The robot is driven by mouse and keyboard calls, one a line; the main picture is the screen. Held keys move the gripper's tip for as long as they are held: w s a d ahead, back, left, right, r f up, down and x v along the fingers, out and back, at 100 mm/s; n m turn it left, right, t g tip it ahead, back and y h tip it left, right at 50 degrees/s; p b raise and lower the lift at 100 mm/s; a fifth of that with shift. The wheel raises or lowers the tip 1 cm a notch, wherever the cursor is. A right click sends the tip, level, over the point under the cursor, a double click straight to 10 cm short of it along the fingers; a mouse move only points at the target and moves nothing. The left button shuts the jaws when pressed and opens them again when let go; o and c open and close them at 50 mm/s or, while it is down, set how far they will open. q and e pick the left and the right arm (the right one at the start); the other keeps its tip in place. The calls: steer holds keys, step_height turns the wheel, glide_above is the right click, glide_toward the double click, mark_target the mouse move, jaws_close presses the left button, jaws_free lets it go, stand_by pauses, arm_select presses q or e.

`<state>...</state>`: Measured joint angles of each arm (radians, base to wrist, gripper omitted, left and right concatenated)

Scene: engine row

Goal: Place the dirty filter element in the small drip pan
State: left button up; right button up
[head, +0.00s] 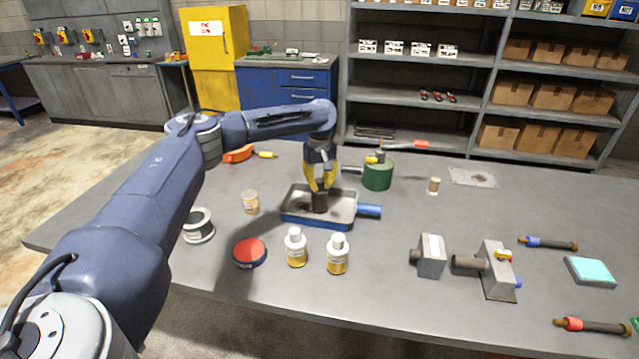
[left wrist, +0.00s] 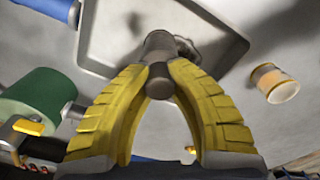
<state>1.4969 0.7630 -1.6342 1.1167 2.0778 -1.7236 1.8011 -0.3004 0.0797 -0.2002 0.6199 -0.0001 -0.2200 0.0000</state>
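The dirty filter element (head: 320,201) is a small dark brown cylinder, upright inside the outline of the small drip pan (head: 291,217). The pan is a shallow grey tray with blue sides and a blue handle on its right. My left gripper (head: 320,188) points down over the pan, its yellow fingers closed on the element's upper part. In the left wrist view the fingertips (left wrist: 161,72) hug both sides of the element (left wrist: 159,44), and a dark stain shows on the pan floor beside it. Whether the element touches the floor is unclear. My right gripper is not in view.
A green can (head: 377,174) stands right behind the pan. A jar with a tan label (head: 250,202) stands to its left. Two bottles (head: 296,247) (head: 337,254) and a red-topped round tin (head: 249,253) are in front. Metal blocks (head: 431,256) sit to the right.

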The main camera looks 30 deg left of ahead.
arm_select(q)
steer(key=o, duration=0.4)
step_height(320, 180, up, 12)
steer(key=shift+s+d+r, duration=0.1)
steer(key=shift+d+r, duration=0.05)
stand_by(0.5)
